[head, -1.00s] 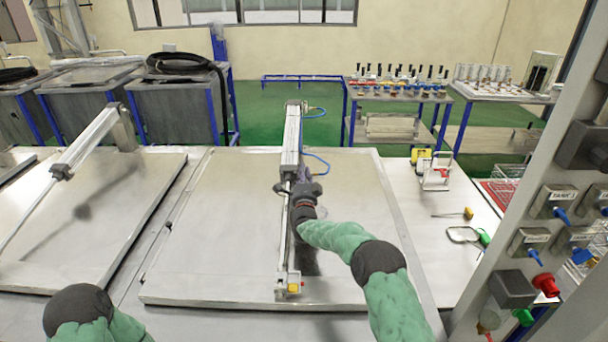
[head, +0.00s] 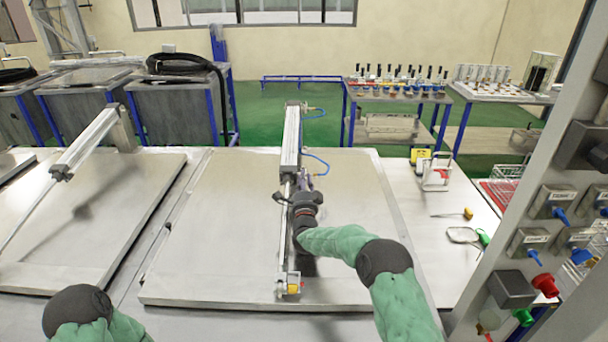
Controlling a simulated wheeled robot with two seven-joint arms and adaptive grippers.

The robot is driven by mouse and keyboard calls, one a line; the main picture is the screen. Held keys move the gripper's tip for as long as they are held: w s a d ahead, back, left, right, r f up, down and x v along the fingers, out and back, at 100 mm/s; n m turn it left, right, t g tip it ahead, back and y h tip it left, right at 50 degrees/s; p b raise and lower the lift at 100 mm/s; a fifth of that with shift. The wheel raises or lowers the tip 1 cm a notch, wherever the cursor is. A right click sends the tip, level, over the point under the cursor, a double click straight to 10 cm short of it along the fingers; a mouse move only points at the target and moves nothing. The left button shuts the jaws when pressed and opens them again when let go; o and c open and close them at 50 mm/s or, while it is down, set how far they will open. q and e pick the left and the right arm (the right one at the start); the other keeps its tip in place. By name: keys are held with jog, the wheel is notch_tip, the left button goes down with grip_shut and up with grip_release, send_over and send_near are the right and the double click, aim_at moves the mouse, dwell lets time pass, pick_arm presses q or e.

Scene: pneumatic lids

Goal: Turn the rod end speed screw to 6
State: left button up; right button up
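A pneumatic cylinder (head: 291,135) lies along the middle lid (head: 220,230), with its thin rod running toward me to a yellow-marked fitting (head: 292,285). Blue air tubes join it at the far end and at the rod end. My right gripper (head: 298,190) is at the rod end of the cylinder body, close to the lower blue tube. Its fingers are dark and small here, and I cannot tell whether they are open or shut. The rod end speed screw is too small or hidden behind the gripper. My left arm shows at the bottom left; its gripper is out of view.
A second cylinder (head: 90,138) on another lid (head: 90,220) is at the left. A yellow-handled screwdriver (head: 466,213) and a looped tool (head: 463,235) lie on the right bench. A panel with valves (head: 553,202) stands at the far right.

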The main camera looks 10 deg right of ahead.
jog(key=v, duration=0.4)
jog(key=shift+s, duration=0.1)
jog(key=shift+o, duration=0.2)
